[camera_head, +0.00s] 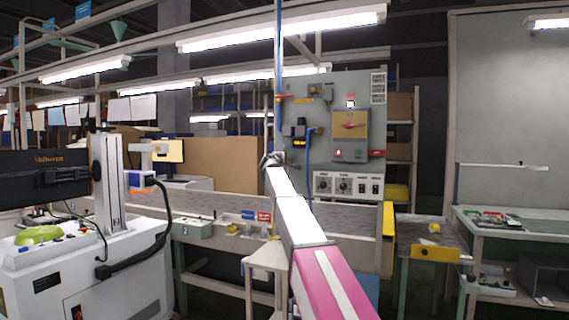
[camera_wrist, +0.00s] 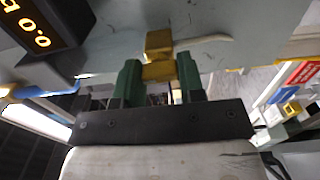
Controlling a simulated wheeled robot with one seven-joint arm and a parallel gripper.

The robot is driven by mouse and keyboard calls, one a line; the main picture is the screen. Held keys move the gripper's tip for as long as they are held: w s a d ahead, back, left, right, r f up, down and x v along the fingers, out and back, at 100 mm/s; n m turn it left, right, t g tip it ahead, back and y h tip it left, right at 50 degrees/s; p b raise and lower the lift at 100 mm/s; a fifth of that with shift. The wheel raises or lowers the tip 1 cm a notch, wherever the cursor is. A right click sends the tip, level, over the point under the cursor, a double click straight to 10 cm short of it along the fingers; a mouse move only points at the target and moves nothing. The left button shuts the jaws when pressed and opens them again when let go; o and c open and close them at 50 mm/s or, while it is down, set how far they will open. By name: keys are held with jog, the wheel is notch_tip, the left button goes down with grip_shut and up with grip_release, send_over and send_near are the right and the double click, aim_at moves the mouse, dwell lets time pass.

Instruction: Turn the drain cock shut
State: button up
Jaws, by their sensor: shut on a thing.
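The drain cock appears to be the brass-yellow fitting (camera_wrist: 158,70) in the wrist view. It has a blocky upper part, and a wider lower part lies between my gripper's green fingers. My gripper (camera_wrist: 159,84) is shut on this fitting, with one finger on each side. In the head view my gripper (camera_head: 271,160) is at the end of my outstretched arm, by the lower left of the grey panel (camera_head: 365,110). The fitting is hidden there by the arm. The angle of its handle is hard to read.
A dark digital display (camera_wrist: 35,27) is close by at the wrist view's upper left. The conveyor (camera_head: 345,217) runs below.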

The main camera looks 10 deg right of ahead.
jog(key=o, duration=0.9)
jog(key=shift+s+a, duration=0.1)
jog(key=shift+s, duration=0.05)
jog(key=v, duration=1)
jog(key=shift+s+a, duration=0.1)
jog(key=shift+s, duration=0.1)
